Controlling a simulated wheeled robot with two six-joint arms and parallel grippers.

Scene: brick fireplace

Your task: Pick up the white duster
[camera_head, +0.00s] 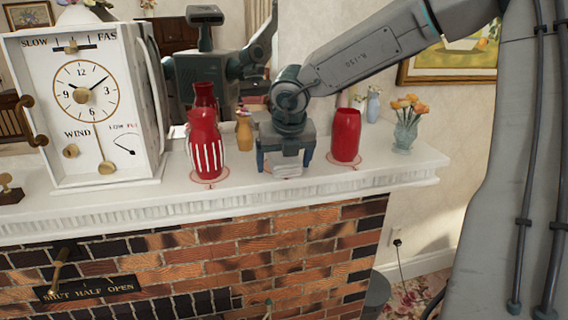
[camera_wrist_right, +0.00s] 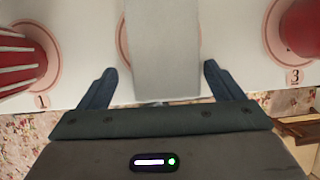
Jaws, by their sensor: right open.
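A pale grey-white block, which looks like the white duster (camera_head: 286,171), is on the white mantel between the two red vases. In the right wrist view the duster (camera_wrist_right: 163,45) is long and flat-faced and lies between my fingers, with a gap on each side. My right gripper (camera_head: 285,162) is open and comes down over it from above. It also shows in the right wrist view (camera_wrist_right: 158,80), its fingers apart on either side. The upper part of the duster is hidden by my gripper in the head view. My left gripper is not in view.
A red-and-white striped vase (camera_head: 205,150) stands on a marked circle left of my gripper. A plain red vase (camera_head: 346,135) stands on another at right. A large white clock (camera_head: 90,110) fills the left, and a flower vase (camera_head: 404,137) stands farther right. A mirror is behind.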

